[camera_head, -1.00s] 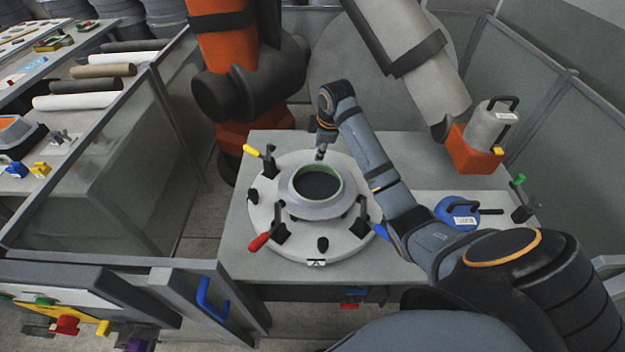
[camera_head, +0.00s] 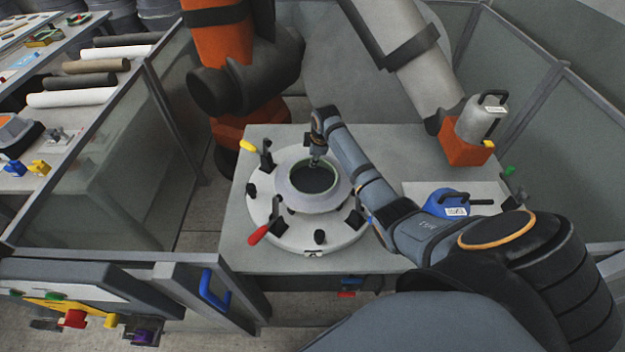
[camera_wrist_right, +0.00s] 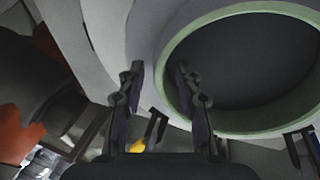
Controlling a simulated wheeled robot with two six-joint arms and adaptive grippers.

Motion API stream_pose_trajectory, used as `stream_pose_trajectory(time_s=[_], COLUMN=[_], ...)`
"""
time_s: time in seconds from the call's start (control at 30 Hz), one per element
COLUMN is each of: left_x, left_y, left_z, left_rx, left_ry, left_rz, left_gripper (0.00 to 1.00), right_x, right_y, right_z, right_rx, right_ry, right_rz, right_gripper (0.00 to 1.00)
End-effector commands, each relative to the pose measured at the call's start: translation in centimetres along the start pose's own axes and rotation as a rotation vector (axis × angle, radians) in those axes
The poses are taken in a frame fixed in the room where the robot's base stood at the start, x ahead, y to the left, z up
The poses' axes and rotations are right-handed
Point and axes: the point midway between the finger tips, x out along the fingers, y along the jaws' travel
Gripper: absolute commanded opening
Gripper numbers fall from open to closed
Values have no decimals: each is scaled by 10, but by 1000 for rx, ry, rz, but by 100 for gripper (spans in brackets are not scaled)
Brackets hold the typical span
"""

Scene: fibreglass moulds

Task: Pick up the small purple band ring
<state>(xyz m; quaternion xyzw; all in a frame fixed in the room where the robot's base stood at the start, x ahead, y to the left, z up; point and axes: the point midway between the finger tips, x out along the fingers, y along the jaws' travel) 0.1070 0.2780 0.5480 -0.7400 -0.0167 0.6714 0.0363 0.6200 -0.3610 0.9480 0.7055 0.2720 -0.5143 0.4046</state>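A small purple object (camera_head: 145,336) lies at the bottom left of the head view, among coloured parts; I cannot tell whether it is a band ring. A green ring (camera_head: 294,186) lines the round opening of the grey mould (camera_head: 284,194); the ring also shows in the right wrist view (camera_wrist_right: 171,88). My right gripper (camera_head: 314,161) points down at the far edge of this opening. In the wrist view its two fingers (camera_wrist_right: 158,72) are apart, with the green ring's near-left edge between them in the picture. Contact cannot be told.
Clamps with yellow (camera_head: 247,146) and red (camera_head: 258,235) handles stand around the mould on the grey table (camera_head: 240,255). A blue tool (camera_head: 447,204) lies on the right. A large orange arm (camera_head: 222,40) and a grey arm (camera_head: 408,60) stand behind. Glass fences flank both sides.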

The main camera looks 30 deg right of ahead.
Motion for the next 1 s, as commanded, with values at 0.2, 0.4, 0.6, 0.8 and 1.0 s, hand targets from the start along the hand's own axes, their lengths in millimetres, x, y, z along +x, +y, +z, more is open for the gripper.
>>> stream_pose_trajectory(time_s=[0.2,0.4,0.6,0.8,1.0], left_x=[0,0,0,0,8], left_y=[0,0,0,0,1], left_z=[-1,-1,-1,0,1], left_rx=[0,0,0,0,0], left_ry=[1,1,1,1,1], left_rz=[0,0,0,0,0], left_gripper=[0,0,0,0,0], right_x=[0,0,0,-1,-22], right_y=[0,0,0,0,8], right_z=[0,0,0,0,-4], right_rx=[0,0,0,0,-1], right_ry=[0,0,0,1,3], right_rz=[0,0,-1,1,6], right_gripper=[15,0,0,0,0])
